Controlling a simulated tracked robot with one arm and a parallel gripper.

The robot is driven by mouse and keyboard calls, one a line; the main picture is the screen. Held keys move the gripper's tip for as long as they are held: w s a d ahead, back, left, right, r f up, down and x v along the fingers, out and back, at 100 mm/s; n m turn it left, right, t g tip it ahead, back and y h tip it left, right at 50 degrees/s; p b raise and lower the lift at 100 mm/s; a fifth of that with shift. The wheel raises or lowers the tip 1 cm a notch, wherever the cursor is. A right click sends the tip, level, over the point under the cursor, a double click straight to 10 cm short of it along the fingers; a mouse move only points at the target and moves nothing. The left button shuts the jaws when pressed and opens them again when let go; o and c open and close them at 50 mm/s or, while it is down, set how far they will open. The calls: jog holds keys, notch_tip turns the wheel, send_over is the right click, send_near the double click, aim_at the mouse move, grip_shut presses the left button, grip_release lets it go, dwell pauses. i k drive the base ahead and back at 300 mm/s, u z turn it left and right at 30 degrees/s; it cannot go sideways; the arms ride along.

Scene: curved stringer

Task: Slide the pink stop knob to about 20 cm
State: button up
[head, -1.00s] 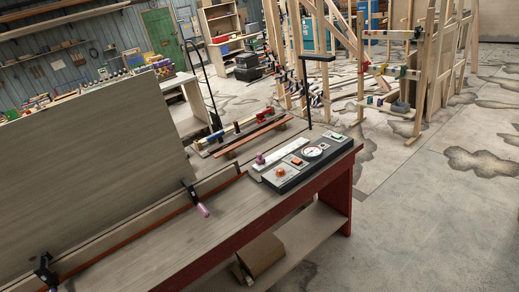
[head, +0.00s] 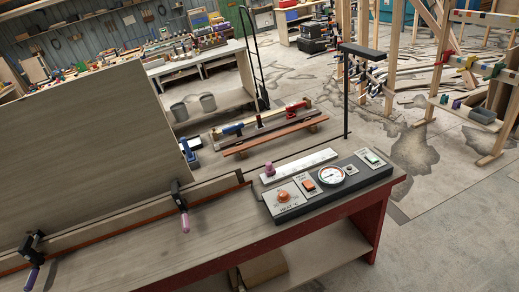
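The pink stop knob (head: 269,168) sits near the left end of a white ruler-like scale strip (head: 300,166). The strip lies along the back of a dark control box at the right end of the workbench (head: 130,256). The scale's markings are too small to read. My gripper is not in view.
The control box (head: 330,186) carries an orange knob (head: 283,194), switches and a round gauge (head: 331,175). Clamps (head: 180,203) hold a strip along the bench. A large upright panel (head: 85,160) fills the left. A black post (head: 347,95) rises behind the box.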

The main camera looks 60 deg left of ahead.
aim_at(270, 170)
jog(key=u, duration=0.45)
jog(key=i, duration=1.15)
jog(key=u, duration=1.3)
jog(key=i, duration=0.9)
jog(key=u, duration=0.55)
jog(key=k, duration=0.8)
jog(key=u, duration=0.2)
jog(key=i, duration=0.8)
jog(key=z, duration=0.1)
